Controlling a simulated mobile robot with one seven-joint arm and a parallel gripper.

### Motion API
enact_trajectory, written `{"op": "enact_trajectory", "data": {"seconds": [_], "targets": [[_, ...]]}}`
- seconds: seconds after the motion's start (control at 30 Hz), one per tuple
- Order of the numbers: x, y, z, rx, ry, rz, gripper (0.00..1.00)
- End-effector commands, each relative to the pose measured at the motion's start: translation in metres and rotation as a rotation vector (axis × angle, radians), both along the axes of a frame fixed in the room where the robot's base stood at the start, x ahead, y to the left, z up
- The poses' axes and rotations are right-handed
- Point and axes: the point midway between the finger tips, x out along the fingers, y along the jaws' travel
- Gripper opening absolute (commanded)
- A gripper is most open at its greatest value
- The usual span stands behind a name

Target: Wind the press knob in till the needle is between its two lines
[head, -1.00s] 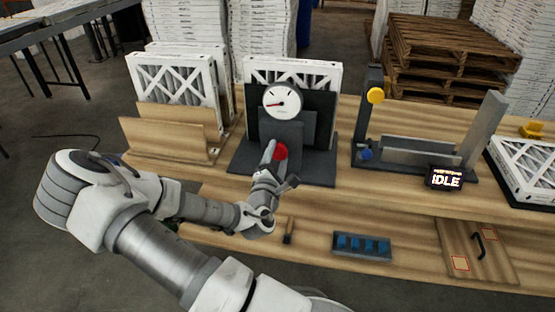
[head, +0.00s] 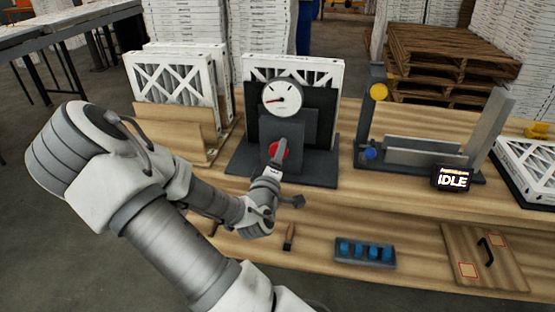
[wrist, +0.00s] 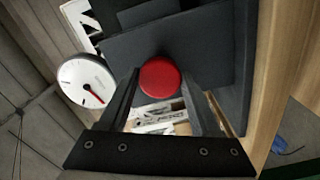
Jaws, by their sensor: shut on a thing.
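The red press knob (head: 284,150) is on the front of the dark grey press (head: 307,165). My gripper (head: 278,155) is shut on it. In the wrist view the round red knob (wrist: 160,78) sits between the two fingers of my gripper (wrist: 160,88). The white gauge (head: 290,105) is above the knob. Its red needle points left and slightly down, and looks outside the two dark lines on the upper part of the dial. The gauge (wrist: 78,72) also shows at the left of the wrist view. A white-framed filter (head: 320,68) stands in the press.
A wooden rack with white-framed filters (head: 165,72) is left of the press. A dark fixture (head: 430,158) with a yellow knob (head: 379,92) and an IDLE display (head: 453,178) is at right. A tray of blue pieces (head: 365,262) and a handled wooden board (head: 455,240) lie in front.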

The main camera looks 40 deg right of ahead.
Motion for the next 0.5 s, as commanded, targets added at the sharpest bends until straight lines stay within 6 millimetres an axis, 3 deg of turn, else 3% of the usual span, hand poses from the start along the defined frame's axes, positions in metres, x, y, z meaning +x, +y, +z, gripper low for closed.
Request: {"op": "enact_trajectory", "data": {"seconds": [0.5], "targets": [[0.0008,0.0001,-0.0024,0.320,-0.380,0.003,0.09]]}}
